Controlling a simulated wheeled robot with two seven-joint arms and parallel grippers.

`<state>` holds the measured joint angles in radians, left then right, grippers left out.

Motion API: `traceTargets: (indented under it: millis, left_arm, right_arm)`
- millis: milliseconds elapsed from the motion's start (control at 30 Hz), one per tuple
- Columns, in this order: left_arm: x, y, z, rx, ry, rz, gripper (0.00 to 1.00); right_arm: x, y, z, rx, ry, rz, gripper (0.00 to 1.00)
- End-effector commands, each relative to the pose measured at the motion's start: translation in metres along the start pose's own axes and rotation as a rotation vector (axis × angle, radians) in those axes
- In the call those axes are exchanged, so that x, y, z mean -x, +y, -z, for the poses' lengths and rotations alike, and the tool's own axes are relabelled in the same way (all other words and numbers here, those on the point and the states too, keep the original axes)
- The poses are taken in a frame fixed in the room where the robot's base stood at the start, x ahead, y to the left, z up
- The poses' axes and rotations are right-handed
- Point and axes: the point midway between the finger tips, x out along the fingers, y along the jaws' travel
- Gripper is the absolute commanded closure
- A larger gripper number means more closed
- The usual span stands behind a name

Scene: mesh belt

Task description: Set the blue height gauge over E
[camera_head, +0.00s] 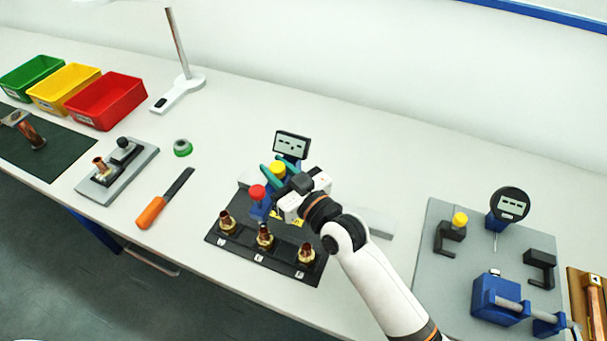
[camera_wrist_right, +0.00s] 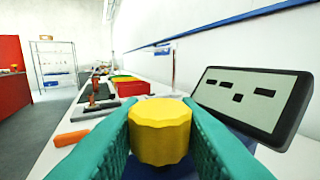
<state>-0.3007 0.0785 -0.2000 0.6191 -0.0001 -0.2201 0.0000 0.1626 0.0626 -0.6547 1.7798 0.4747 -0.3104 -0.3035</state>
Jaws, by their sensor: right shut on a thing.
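The blue height gauge (camera_head: 259,209) has a red cap, a yellow knob (camera_head: 277,169) and a dark display (camera_head: 291,145). My right gripper (camera_head: 272,170) is shut on the yellow knob; its teal fingers press both sides of the knob in the right wrist view (camera_wrist_right: 160,130). The black block (camera_head: 230,255) holds three copper fittings in a row with small white labels, too small to read surely. The gauge is behind the left fitting (camera_head: 227,222) and middle fitting (camera_head: 265,237). My gripper hides its base, so I cannot tell if it touches the surface. My left gripper is out of view.
A grey plate (camera_head: 460,270) with another gauge (camera_head: 509,206) and blue clamp parts is at right. A file with orange handle (camera_head: 152,211), a green ring (camera_head: 182,148) and a small grey fixture (camera_head: 133,177) lie left. Coloured bins and a lamp stand behind.

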Motion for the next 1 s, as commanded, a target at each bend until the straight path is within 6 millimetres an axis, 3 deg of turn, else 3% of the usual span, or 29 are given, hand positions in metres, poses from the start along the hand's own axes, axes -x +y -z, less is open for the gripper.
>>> traceTargets:
  millis: [367, 400, 433, 767, 1000]
  left_arm:
    - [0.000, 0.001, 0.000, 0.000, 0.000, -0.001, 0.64]
    - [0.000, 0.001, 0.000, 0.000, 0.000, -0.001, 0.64]
    - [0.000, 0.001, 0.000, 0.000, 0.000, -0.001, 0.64]
    - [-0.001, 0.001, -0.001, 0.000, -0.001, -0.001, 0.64]
    - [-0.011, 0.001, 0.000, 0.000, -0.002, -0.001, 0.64]
  right_arm:
    - [-0.006, 0.003, 0.000, 0.002, 0.000, 0.001, 1.00]
    - [-0.006, 0.003, 0.000, 0.002, 0.000, 0.001, 0.65]
    - [-0.006, 0.003, 0.000, 0.002, 0.000, 0.001, 0.63]
    - [-0.002, 0.002, 0.001, 0.002, 0.002, 0.001, 0.63]
    - [0.038, 0.002, 0.004, 0.004, 0.003, 0.002, 0.63]
